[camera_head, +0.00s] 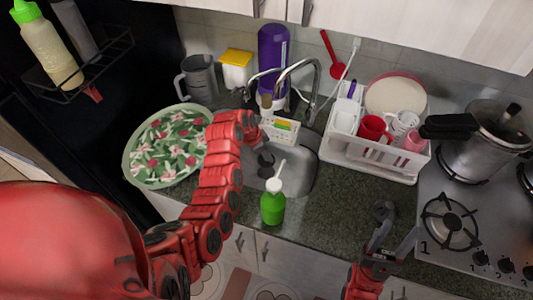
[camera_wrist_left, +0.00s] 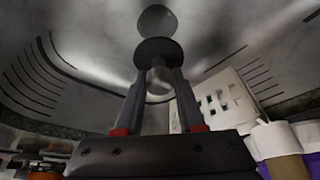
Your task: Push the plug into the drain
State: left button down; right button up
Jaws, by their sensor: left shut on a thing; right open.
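My left gripper (camera_head: 265,160) reaches down into the steel sink (camera_head: 302,170). In the left wrist view its two fingers (camera_wrist_left: 161,84) are closed on a dark round plug (camera_wrist_left: 156,48), gripping the narrower part below its disc. A round grey shape, apparently the drain (camera_wrist_left: 157,19), lies just past the plug; I cannot tell whether they touch. The drain is not clear in the head view. My right gripper (camera_head: 398,228) is open and empty above the front of the counter, left of the stove.
A green soap bottle (camera_head: 272,208) stands at the sink's front edge. The faucet (camera_head: 313,88) and a white sponge caddy (camera_head: 281,130) are behind the gripper. A dish rack (camera_head: 375,168) is right of the sink; a floral plate (camera_head: 133,166) is left.

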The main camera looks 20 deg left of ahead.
aim_at(264, 160)
pick_arm(q)
jog(key=shift+f+b, duration=0.3)
jog(key=shift+b, duration=0.05)
notch_tip(264, 160, down, 5)
jog(key=b, duration=0.4)
jog(key=shift+f, duration=0.15)
dwell(0.8)
jog(key=shift+b, duration=0.55)
jog(key=shift+f+b, duration=0.85)
jog(key=shift+f, duration=0.3)
